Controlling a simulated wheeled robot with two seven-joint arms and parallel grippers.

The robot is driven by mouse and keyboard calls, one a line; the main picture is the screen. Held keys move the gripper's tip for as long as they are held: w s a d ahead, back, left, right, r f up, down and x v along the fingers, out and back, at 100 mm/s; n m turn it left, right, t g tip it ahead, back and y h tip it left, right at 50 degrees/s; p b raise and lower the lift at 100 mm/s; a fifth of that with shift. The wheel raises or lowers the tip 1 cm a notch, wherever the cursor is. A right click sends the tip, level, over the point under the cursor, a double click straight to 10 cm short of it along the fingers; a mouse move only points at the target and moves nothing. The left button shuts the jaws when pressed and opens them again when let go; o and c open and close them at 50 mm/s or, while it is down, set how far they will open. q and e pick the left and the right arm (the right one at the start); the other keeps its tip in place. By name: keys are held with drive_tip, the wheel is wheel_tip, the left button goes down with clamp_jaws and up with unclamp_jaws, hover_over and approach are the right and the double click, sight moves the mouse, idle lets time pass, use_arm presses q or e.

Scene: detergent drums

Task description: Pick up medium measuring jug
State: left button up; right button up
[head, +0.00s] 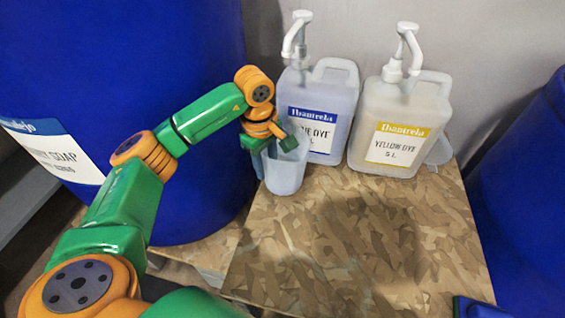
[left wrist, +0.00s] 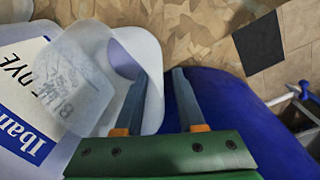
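A translucent measuring jug (head: 285,175) stands upright on the patterned board in front of the blue dye bottle (head: 335,110). In the left wrist view the pale jug (left wrist: 85,80) shows faint printed markings. My left gripper (head: 272,145) is at the jug's upper left side. In the left wrist view its fingers (left wrist: 160,100) are apart; one overlaps the jug, and a pale edge of it shows between them. I cannot tell whether they touch it. My right gripper does not show clearly in either view.
The yellow dye bottle (head: 395,125) stands right of the blue one, with a clear vessel (head: 440,150) partly hidden behind it. Large blue drums stand left (head: 120,80) and right (head: 530,200). The patterned board (head: 350,250) is free at the front.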

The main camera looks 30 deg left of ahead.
use_arm(q)
drive_tip(key=shift+f, duration=0.95)
clamp_jaws()
idle(0.6)
